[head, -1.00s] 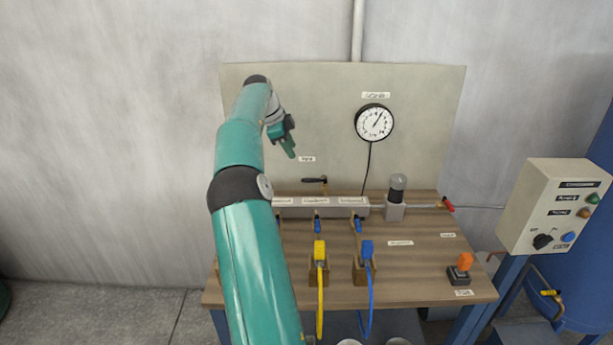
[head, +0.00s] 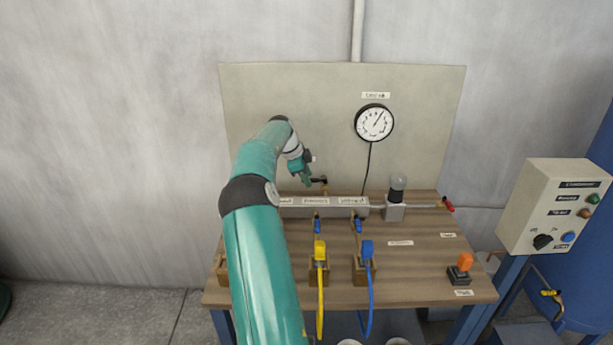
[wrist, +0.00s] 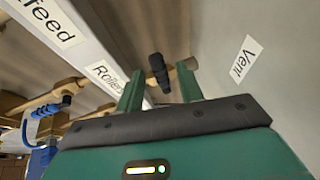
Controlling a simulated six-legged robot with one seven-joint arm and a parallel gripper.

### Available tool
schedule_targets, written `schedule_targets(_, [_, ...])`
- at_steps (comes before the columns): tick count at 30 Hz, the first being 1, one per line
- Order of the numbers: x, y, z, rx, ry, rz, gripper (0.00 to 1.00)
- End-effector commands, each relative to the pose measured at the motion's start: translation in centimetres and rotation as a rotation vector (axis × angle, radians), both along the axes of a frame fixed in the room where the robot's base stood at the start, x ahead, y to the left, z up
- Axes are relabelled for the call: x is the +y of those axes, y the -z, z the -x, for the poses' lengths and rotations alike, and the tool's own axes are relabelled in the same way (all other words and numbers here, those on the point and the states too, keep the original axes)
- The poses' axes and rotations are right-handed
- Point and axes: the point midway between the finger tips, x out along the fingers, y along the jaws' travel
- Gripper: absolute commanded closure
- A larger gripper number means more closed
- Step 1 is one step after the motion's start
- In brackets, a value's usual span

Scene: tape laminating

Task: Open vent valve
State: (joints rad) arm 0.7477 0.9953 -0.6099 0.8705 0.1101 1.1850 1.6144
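The vent valve has a black lever handle (head: 320,180) on a brass stem, above the grey manifold bar and low against the back panel. In the wrist view the black handle (wrist: 157,72) points toward the gap between my green fingers, and its brass body (wrist: 187,66) is partly behind the right finger. The "Vent" label (wrist: 243,60) is on the panel to the right. My gripper (head: 307,180) is just left of the handle in the head view. In the wrist view my gripper (wrist: 161,78) is open, with its fingers on either side of the handle; contact cannot be told.
The manifold bar (head: 285,211) runs along the back of the wooden bench (head: 420,265). Several valves, a yellow plug (head: 319,250) and a blue plug (head: 367,250) stand in front. A pressure gauge (head: 374,123) hangs on the panel.

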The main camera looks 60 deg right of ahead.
Motion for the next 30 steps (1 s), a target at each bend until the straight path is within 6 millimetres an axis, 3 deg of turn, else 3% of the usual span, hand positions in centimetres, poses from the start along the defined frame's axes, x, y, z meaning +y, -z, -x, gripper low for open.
schedule_targets(5, [0.00,0.00,-0.01,0.000,0.000,0.000,0.63])
schedule_targets(11, [0.01,-0.03,-0.01,0.000,0.000,0.000,1.00])
schedule_targets(22, [0.13,-0.11,0.02,0.000,-0.016,0.000,1.00])
schedule_targets(30, [0.70,-0.15,0.47,-0.001,-0.121,0.001,1.00])
